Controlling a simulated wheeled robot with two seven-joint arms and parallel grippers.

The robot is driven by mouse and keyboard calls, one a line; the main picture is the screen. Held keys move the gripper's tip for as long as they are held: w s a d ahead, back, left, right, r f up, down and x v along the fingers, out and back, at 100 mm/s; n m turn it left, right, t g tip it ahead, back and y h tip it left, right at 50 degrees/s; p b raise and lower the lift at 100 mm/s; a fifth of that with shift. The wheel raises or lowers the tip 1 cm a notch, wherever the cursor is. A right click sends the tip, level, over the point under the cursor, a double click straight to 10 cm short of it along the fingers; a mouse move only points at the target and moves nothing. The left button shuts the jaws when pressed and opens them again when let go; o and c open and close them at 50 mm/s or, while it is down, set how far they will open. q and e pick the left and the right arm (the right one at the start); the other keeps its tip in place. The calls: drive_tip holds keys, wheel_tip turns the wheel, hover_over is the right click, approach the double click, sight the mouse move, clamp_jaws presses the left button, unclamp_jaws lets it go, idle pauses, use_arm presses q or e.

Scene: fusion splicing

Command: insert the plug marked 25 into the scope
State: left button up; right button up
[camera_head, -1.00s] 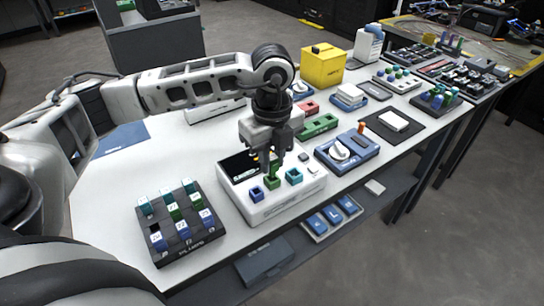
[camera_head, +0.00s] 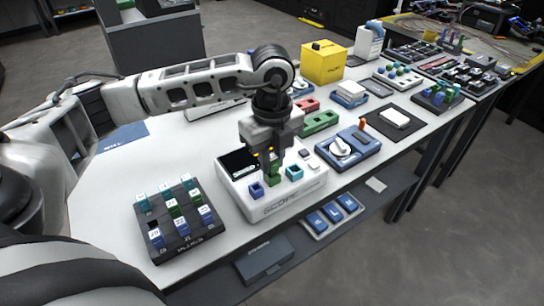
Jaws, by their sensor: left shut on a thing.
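My left gripper (camera_head: 270,158) is over the middle of the white scope (camera_head: 262,210), pointing down and shut on a plug that its fingers mostly hide. A little dark green shows at the fingertips, right at the scope's green port (camera_head: 274,181); I cannot tell whether the plug is in the port or just above it. The scope's blue port (camera_head: 256,189) and teal port (camera_head: 294,171) stand empty on either side. The plug rack (camera_head: 186,236) at the left holds teal, green and blue numbered plugs, with one empty slot at its left side. My right gripper is not in view.
A blue device (camera_head: 352,151) with a white dial stands right of the scope. Green (camera_head: 320,122) and red (camera_head: 306,106) blocks lie behind it, near a yellow box (camera_head: 323,63). A shelf below the table's front edge holds blue items (camera_head: 332,213).

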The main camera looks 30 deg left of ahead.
use_arm(q)
drive_tip(key=shift+f+b, duration=0.55)
drive_tip(key=shift+f, duration=0.15)
idle(0.4)
drive_tip(key=o, duration=0.9)
drive_tip(key=shift+o, duration=0.2)
drive_tip(key=shift+r, duration=0.15)
wheel_tip(320, 180, up, 4)
drive_tip(key=p, duration=0.3)
drive_tip(key=shift+r+p, duration=0.75)
drive_tip(key=shift+r, duration=0.2)
